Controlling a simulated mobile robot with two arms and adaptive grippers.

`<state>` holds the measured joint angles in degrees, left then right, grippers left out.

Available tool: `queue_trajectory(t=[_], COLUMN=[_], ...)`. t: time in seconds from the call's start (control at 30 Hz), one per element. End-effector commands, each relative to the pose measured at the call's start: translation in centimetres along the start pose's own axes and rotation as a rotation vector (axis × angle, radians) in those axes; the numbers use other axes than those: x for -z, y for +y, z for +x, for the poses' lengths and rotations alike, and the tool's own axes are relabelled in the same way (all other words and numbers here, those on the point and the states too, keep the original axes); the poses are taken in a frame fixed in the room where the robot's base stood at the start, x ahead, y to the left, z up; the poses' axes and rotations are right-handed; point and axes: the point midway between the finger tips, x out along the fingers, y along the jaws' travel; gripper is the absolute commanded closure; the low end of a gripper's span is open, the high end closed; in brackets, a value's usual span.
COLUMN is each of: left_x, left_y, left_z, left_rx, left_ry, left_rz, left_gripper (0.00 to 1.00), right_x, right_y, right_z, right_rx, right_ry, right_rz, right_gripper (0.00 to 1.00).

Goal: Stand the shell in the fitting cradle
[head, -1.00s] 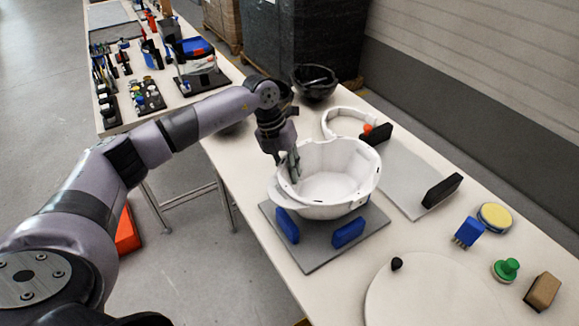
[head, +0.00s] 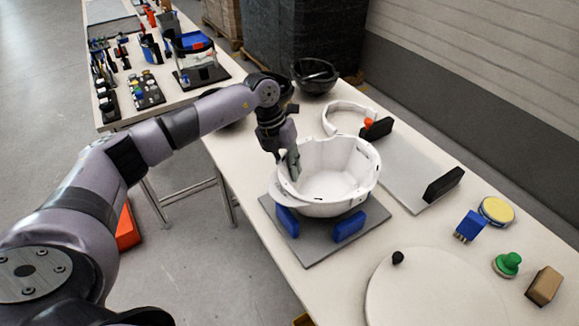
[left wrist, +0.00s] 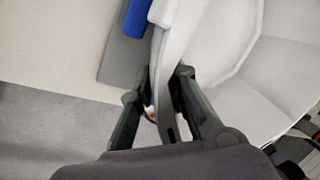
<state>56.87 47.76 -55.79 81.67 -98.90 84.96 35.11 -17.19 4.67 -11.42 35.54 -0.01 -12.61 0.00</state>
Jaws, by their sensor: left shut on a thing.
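The white helmet shell (head: 337,178) sits open side up over the cradle with blue pads (head: 349,227) on a grey base plate (head: 318,249). It looks about level. Whether it rests fully on the pads, I cannot tell. My left gripper (head: 290,168) is shut on the shell's left rim. In the left wrist view the fingers (left wrist: 165,105) straddle the white shell's wall (left wrist: 240,50), and a blue pad (left wrist: 138,18) shows beyond it. The far pads are hidden by the shell. My right gripper is not in view.
Right of the cradle is a grey plate (head: 413,178) with black blocks (head: 443,185). A white headband (head: 345,110) and black bowl (head: 314,76) lie behind. A blue brush (head: 469,226), yellow disc (head: 496,210), green knob (head: 508,263) and white round board (head: 430,290) are at the right front.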

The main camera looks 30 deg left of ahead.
Motion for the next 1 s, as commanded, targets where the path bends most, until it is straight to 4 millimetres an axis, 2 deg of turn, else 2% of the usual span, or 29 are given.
queue_trajectory(t=[0.6, 0.63, 1.0], left_x=[0.0, -0.1, 0.0], left_y=[0.3, 0.3, 0.3], left_z=[1.2, 1.1, 1.1], left_rx=[0.002, 0.002, 0.0], left_ry=[-0.001, -0.002, 0.0], left_rz=[0.001, 0.001, 0.0], left_gripper=[1.0, 0.84, 0.62], right_x=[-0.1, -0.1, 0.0], right_y=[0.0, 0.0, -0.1], right_z=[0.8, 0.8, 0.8], right_rx=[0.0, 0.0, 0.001], right_ry=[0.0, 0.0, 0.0], right_rz=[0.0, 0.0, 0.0], right_gripper=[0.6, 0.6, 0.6])
